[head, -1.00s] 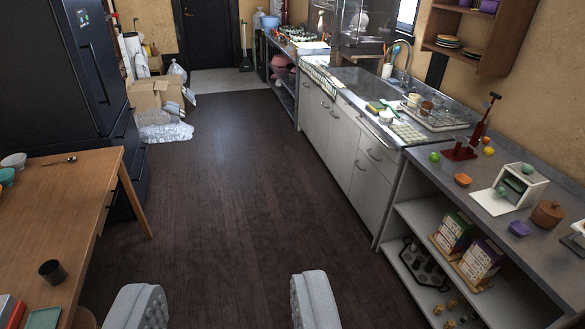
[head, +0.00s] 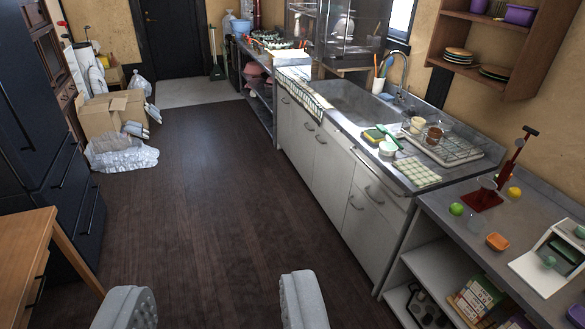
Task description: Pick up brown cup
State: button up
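A small brown cup (head: 433,136) stands in the wire dish rack (head: 462,150) on the counter right of the sink, beside a cream cup (head: 417,125). My gripper (head: 213,298) shows as two grey padded fingers at the bottom edge. They are wide apart with only dark floor visible between them, so it is open and empty. The brown cup is well ahead and to the right of it. The dark cup on the wooden table in the earlier frame is out of view now.
The dark wooden floor (head: 200,190) is clear ahead. White cabinets (head: 335,170) and a low shelf unit line the right. A dark fridge (head: 45,150) and the wooden table (head: 25,240) stand left. Cardboard boxes (head: 108,115) and plastic wrap lie behind the fridge.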

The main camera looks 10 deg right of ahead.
aim_at(434, 137)
jog(key=z, duration=0.1)
jog(key=i, duration=1.3)
jog(key=z, duration=0.4)
jog(key=i, duration=1.45)
jog(key=z, duration=0.25)
jog(key=i, duration=1)
jog(key=z, duration=0.15)
